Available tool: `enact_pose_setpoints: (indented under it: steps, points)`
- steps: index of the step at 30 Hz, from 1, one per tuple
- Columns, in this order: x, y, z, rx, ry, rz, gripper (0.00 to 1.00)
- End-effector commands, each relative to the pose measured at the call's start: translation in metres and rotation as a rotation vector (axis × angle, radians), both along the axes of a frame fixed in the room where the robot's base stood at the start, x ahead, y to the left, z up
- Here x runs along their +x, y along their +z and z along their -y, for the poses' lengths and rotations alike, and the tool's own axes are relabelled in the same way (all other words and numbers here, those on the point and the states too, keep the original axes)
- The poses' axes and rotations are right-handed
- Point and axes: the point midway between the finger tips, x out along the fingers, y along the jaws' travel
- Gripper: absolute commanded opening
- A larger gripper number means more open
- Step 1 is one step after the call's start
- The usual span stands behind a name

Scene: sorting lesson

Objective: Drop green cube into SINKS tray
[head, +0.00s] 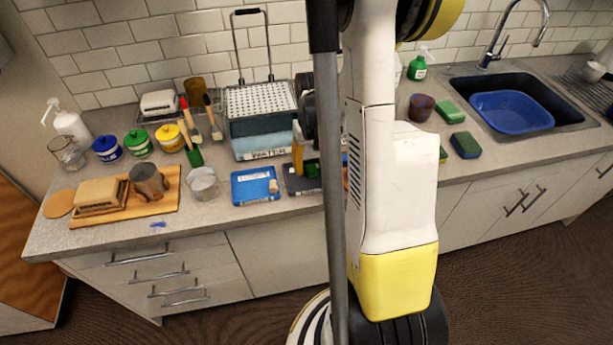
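A small green block (313,170), seemingly the green cube, shows beside my arm, at the dark grey tray (294,187). I cannot tell whether it is held above the tray or rests in it. The tray's label is too small to read, and my arm covers its right side. My gripper (305,160) is mostly hidden by my arm. An orange-yellow upright part beside the green block may be one of its fingers. Its opening does not show. A blue tray (246,197) with a label and a small beige piece stands just left of the dark tray.
A clear WATER tub (262,148) with a perforated, handled rack (262,101) stands behind the trays. A glass jar (203,184), paint pots, brushes and a wooden board (160,210) are left. Sponges (465,145) and a sink with a blue basin (510,112) are right.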

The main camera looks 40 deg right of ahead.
Motion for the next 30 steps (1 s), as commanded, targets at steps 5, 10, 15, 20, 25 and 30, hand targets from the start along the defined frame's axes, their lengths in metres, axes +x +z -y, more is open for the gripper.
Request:
enact_pose_setpoints:
  steps: [5,10,15,20,25,30]
  points:
    - [0.000,0.000,0.000,0.000,0.000,0.000,0.48]
    - [0.000,0.005,0.000,0.000,0.000,0.000,0.48]
    - [0.000,0.033,0.000,0.000,0.000,0.000,0.48]
    - [-0.001,0.070,0.000,0.000,0.000,0.000,0.48]
    - [-0.001,0.102,0.000,0.000,0.000,0.000,0.48]
    - [0.000,0.118,0.000,0.000,0.000,0.000,0.48]
